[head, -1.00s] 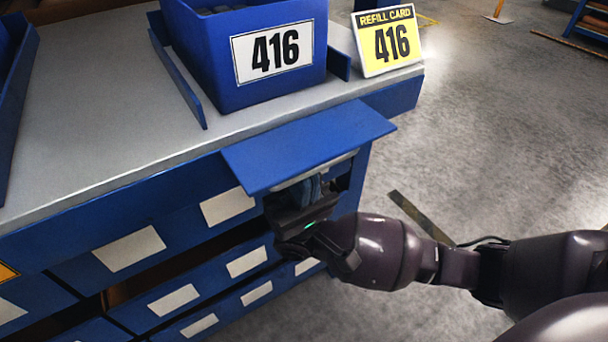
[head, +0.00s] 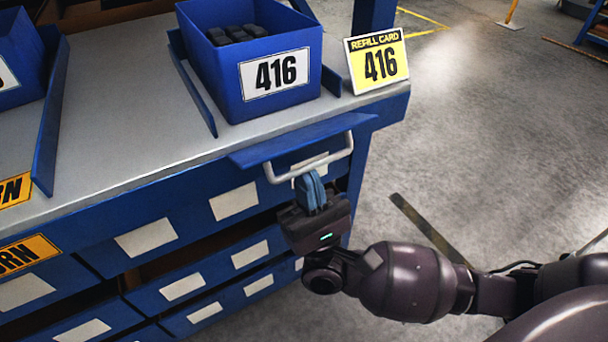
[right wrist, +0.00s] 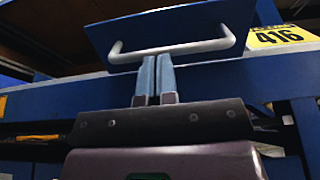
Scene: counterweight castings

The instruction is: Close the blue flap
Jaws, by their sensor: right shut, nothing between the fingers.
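The blue flap (head: 300,139) sticks out from the front of the workbench near its right corner. In the head view it shows as a narrow slab, with a pale bar handle (head: 310,168) below its edge. In the right wrist view the face of the flap (right wrist: 170,28) bearing the handle (right wrist: 172,50) is visible from below. My right gripper (head: 309,178) is shut and empty, with its blue fingers together and pointing up at the handle. Its fingertips (right wrist: 154,60) overlap the bar in view; whether they touch it I cannot tell. My left gripper is not in view.
A blue bin (head: 240,95) marked 416 with dark pieces inside stands on the grey benchtop (head: 110,130). A yellow refill card (head: 377,60) stands right of it. Blue drawer fronts with white labels (head: 145,238) lie below. Open floor (head: 490,130) is at right.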

